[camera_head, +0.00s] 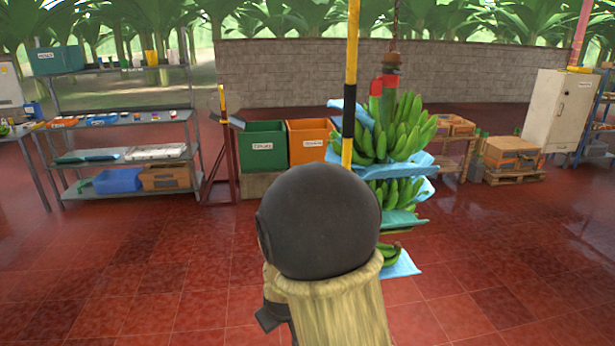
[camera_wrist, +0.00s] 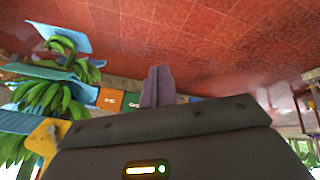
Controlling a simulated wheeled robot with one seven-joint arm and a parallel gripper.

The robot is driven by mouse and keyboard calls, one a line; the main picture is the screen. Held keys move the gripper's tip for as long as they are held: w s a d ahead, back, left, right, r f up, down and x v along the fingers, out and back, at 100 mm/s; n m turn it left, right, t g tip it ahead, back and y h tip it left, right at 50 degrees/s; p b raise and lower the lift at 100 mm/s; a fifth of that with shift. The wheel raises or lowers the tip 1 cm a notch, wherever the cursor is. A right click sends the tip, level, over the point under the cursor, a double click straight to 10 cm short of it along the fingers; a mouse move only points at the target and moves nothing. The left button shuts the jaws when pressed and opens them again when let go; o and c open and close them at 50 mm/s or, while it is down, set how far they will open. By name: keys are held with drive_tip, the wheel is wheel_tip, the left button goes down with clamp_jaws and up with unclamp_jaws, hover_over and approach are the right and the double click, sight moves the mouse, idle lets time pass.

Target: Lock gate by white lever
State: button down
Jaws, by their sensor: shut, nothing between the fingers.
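I cannot make out a white lever or a gate for certain in either view. A yellow and black striped pole (camera_head: 350,80) stands upright in the middle of the head view, in front of a hanging banana bunch (camera_head: 405,125). The bunch also shows at the left of the wrist view (camera_wrist: 45,95), with blue sheets between its hands. My gripper (camera_wrist: 158,72) shows in the wrist view with its fingers together and empty, over the red floor. In the head view my dark arm joint and tan sleeve hide the lower middle, and I cannot pick out the fingertips there.
A green bin (camera_head: 263,146) and an orange bin (camera_head: 308,141) stand behind the pole, beside a dark red frame (camera_head: 218,165). A metal shelf (camera_head: 122,118) is at left. A white cabinet (camera_head: 557,112) and wooden crate (camera_head: 512,152) are at right. Floor at front left is clear.

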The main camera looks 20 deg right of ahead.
drive_tip(key=w+d+r+n+t+h+p, duration=0.45)
drive_tip(key=w+d+h, duration=0.2)
drive_tip(key=w, duration=0.55)
drive_tip(key=w+r+n+t+h+p, duration=0.1)
drive_tip(key=w+r+n+t+h, duration=0.1)
drive_tip(key=r, duration=0.4)
drive_tip(key=w+d+r+n+t+h, duration=0.1)
drive_tip(key=w+r+n+t+h, duration=0.1)
drive_tip(key=r+n, duration=0.3)
drive_tip(key=shift+w+r+t+h+p, duration=0.35)
drive_tip(key=shift+t+h+p, duration=0.1)
drive_tip(key=shift+t, duration=0.1)
drive_tip(key=w+d+r+p, duration=0.3)
drive_tip(key=w+d+p, duration=0.3)
drive_tip(key=d, duration=0.3)
drive_tip(key=shift+d+p, duration=0.3)
drive_tip(key=shift+p, duration=0.4)
